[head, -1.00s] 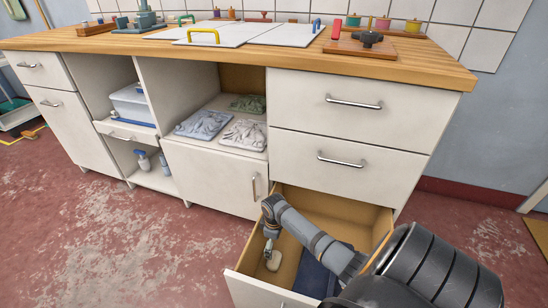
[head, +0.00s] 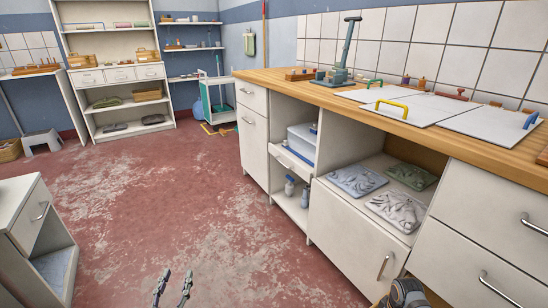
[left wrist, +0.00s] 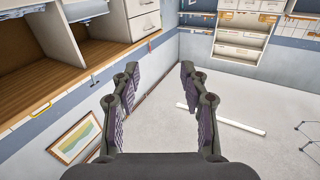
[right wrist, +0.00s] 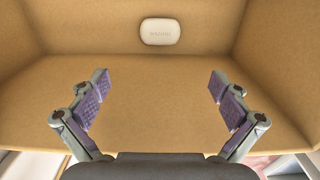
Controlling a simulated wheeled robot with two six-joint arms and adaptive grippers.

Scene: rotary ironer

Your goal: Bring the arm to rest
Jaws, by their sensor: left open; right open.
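My left gripper (head: 172,288) shows at the bottom of the head view, above the red floor, with its fingers apart and empty. In the left wrist view its two fingers (left wrist: 155,95) stand wide apart with nothing between them. My right gripper (right wrist: 158,95) is open and empty in the right wrist view, inside a tan-lined drawer (right wrist: 160,80). A pale rounded block (right wrist: 160,32) lies beyond its fingertips, against the far side, apart from them. In the head view only a part of my right arm shows at the bottom right edge; the right gripper is hidden there.
A long counter with a wooden top (head: 290,92) stands on the right, with white panels (head: 425,108) on it and grey moulded slabs (head: 357,180) in its open shelf. A small white cabinet (head: 30,225) stands at left. The red floor (head: 190,200) between is clear.

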